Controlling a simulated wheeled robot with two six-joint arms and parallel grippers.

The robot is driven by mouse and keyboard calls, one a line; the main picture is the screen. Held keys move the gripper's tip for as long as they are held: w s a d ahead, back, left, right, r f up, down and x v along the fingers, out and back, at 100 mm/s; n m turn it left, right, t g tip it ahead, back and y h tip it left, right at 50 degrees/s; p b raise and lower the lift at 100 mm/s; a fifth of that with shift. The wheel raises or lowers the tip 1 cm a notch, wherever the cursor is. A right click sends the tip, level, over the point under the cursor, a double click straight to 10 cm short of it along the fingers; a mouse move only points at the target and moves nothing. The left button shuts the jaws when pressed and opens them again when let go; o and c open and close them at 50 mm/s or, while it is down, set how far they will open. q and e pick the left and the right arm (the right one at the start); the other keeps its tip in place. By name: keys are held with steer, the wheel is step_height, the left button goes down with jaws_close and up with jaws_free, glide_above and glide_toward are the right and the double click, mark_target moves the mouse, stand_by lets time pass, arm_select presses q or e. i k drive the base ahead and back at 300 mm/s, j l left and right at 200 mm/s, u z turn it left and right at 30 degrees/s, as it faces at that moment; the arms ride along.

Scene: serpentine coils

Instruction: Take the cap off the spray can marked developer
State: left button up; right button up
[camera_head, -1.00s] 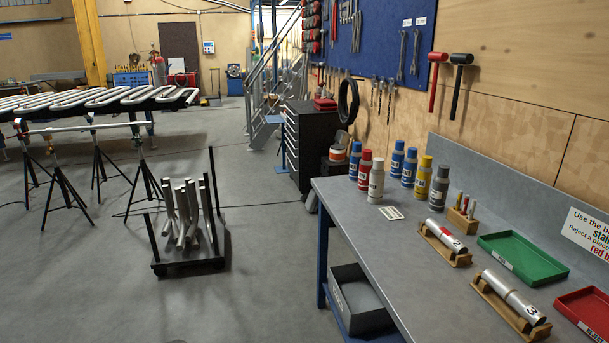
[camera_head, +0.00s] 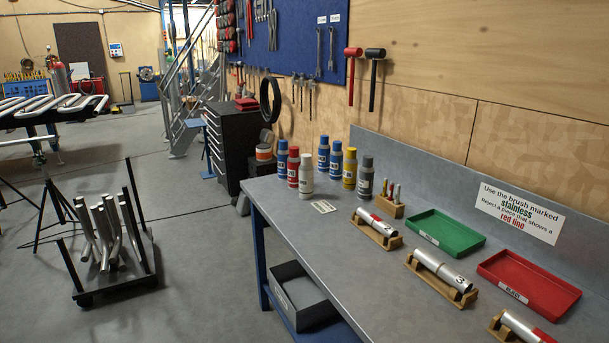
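Several spray cans stand upright in a group at the far end of the grey workbench (camera_head: 320,235). In front are a blue can (camera_head: 282,160), a red can (camera_head: 293,167) and a white can (camera_head: 306,176). Behind and to the right are two more blue cans, one of them here (camera_head: 324,153), a yellow can (camera_head: 350,168) and a dark grey can (camera_head: 365,177). All appear to have caps on. Their labels are too small to read, so I cannot tell which is marked developer. Neither of my grippers is in view.
A small card (camera_head: 323,206) lies before the cans. A brush holder (camera_head: 391,207), green tray (camera_head: 445,233), red tray (camera_head: 529,283) and tubes on wooden cradles (camera_head: 440,274) occupy the bench's right side. A cart of bent tubes (camera_head: 115,275) stands on the floor at left.

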mark_target(306, 159)
steer(key=i+j+z, duration=0.15)
steer(key=z, duration=0.3)
steer(key=i+j+z, duration=0.15)
steer(key=z, duration=0.25)
